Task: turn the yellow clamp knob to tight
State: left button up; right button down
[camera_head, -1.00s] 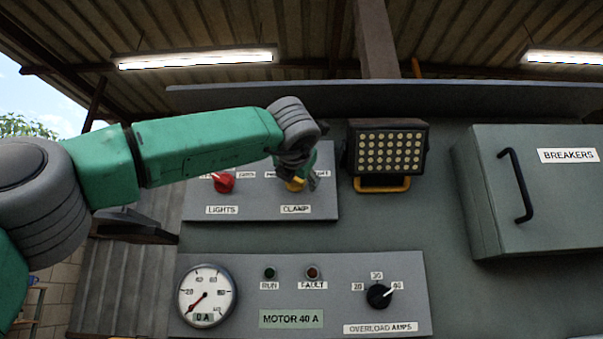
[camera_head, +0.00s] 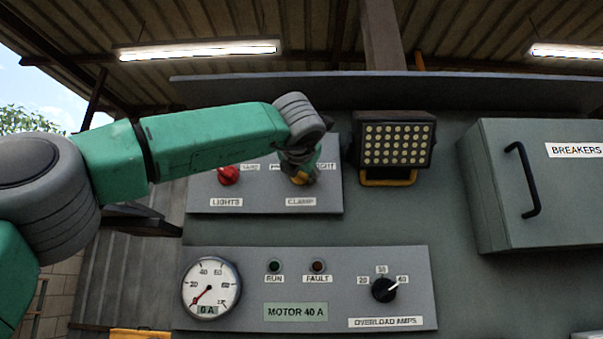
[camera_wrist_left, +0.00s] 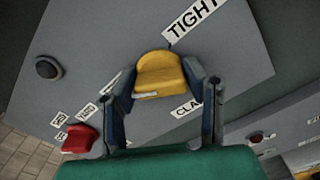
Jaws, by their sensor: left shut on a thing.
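The yellow clamp knob (camera_wrist_left: 160,75) sits on the upper grey panel above the CLAMP label (camera_head: 301,202). In the head view only a little of the knob (camera_head: 299,180) shows, since my left gripper (camera_head: 302,168) covers most of it. In the left wrist view my left gripper (camera_wrist_left: 165,90) has one finger on each side of the knob and is shut on it. The TIGHT label (camera_wrist_left: 190,20) lies just beyond the knob in that view. The right gripper is in neither view.
A red LIGHTS knob (camera_head: 228,175) is left of the clamp knob on the same panel. A lamp (camera_head: 396,143) stands out to the right, with the BREAKERS box (camera_head: 540,185) beyond it. Below are a gauge (camera_head: 211,288) and a black overload dial (camera_head: 384,290).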

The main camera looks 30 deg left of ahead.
pick_arm(q)
jog(key=shift+w+d+f, duration=0.1)
jog(key=shift+f, duration=0.15)
jog(key=m+p, duration=0.6)
jog(key=m, duration=0.1)
jog(key=m+p, duration=0.6)
jog(key=shift+m+p, duration=0.9)
jog(key=shift+m, duration=0.2)
jog(key=m+p, duration=0.1)
jog(key=m, duration=0.1)
jog(key=shift+f+m, duration=0.15)
jog(key=shift+m, duration=0.15)
jog(key=m, duration=0.5)
jog(key=shift+f+m, duration=0.15)
jog(key=shift+m, duration=0.55)
jog(key=o, duration=1.1)
jog(key=shift+c, duration=0.2)
jog(key=shift+o, duration=0.4)
